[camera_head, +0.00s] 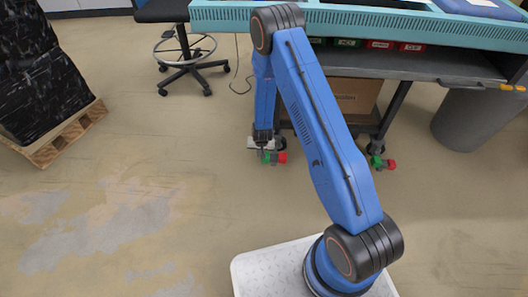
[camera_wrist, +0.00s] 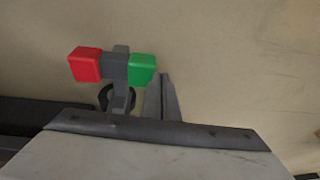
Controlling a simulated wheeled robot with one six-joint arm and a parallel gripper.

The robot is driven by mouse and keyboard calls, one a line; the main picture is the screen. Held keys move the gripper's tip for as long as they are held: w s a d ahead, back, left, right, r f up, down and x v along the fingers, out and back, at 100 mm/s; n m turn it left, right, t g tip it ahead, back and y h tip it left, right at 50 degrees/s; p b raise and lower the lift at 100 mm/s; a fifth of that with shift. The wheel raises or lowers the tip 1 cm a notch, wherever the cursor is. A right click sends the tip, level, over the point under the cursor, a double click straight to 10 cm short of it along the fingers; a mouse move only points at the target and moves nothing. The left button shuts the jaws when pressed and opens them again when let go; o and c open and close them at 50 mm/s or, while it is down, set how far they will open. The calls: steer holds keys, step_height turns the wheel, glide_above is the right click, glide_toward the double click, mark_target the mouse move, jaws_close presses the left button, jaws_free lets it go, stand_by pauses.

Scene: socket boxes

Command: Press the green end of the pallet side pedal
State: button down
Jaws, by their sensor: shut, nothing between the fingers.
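The pallet side pedal is on the left caster of the bench, a grey bar with a green end (camera_head: 264,156) and a red end (camera_head: 282,158). In the wrist view the green end (camera_wrist: 141,70) is right of the red end (camera_wrist: 86,64), joined by a grey middle (camera_wrist: 114,66). My gripper (camera_head: 263,146) points down right above the green end in the head view. In the wrist view my gripper (camera_wrist: 165,80) is shut and empty, its grey fingertips beside the green end's lower right. I cannot tell whether they touch it.
The wrapped pallet (camera_head: 68,133) stands far left. A second red and green pedal (camera_head: 383,163) is on the right caster. A cardboard box (camera_head: 352,95) sits under the bench, with a grey bin (camera_head: 470,118) to the right. The floor in front is clear.

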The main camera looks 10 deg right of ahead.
steer(key=shift+w+a+f, duration=0.15)
steer(key=shift+a+f, duration=0.25)
steer(key=shift+f, duration=0.1)
steer(key=shift+w+a+f, duration=0.15)
steer(key=shift+a+f, duration=0.2)
steer(key=shift+f, duration=0.15)
